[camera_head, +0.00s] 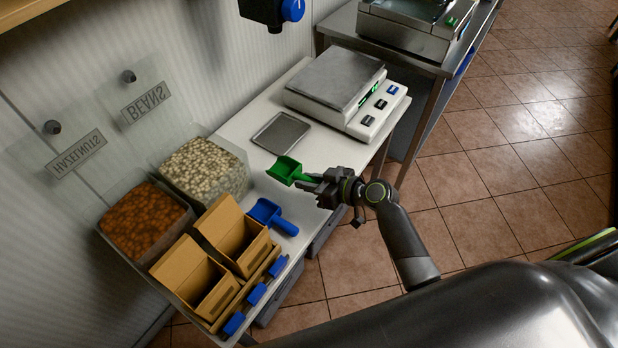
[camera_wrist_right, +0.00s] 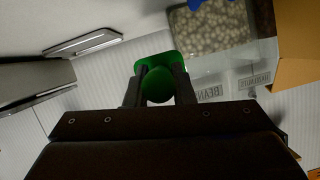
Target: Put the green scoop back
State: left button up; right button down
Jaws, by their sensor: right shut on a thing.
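The green scoop (camera_head: 284,169) is held by my right gripper (camera_head: 309,180), its bowl pointing left in the head view. It is over the white counter (camera_head: 262,168), to the right of the beans bin; I cannot tell its height above the counter. In the right wrist view the green scoop (camera_wrist_right: 157,68) shows between the two dark fingers, which are shut on its handle. A flat grey metal tray (camera_head: 281,133) lies on the counter behind the scoop, empty. My left gripper is in neither view.
A beans bin (camera_head: 241,178) and a hazelnuts bin (camera_head: 178,212) stand at the left. A blue scoop (camera_head: 284,223) lies beside two open cardboard boxes (camera_head: 210,311). A scale (camera_head: 360,120) stands at the far right of the counter. A blue-knobbed black fixture (camera_head: 260,12) hangs above.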

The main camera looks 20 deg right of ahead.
aim_at(310, 204)
notch_tip(310, 204, down, 8)
jog(key=b, duration=0.6)
jog(key=shift+b, duration=0.4)
jog(key=shift+r, duration=0.1)
jog(key=c, duration=1.2)
grip_release()
jog(key=shift+o, duration=0.2)
jog(key=shift+s+d, duration=0.1)
jog(key=b+v, duration=0.2)
jog(key=v, duration=1.5)
jog(key=shift+d, duration=0.1)
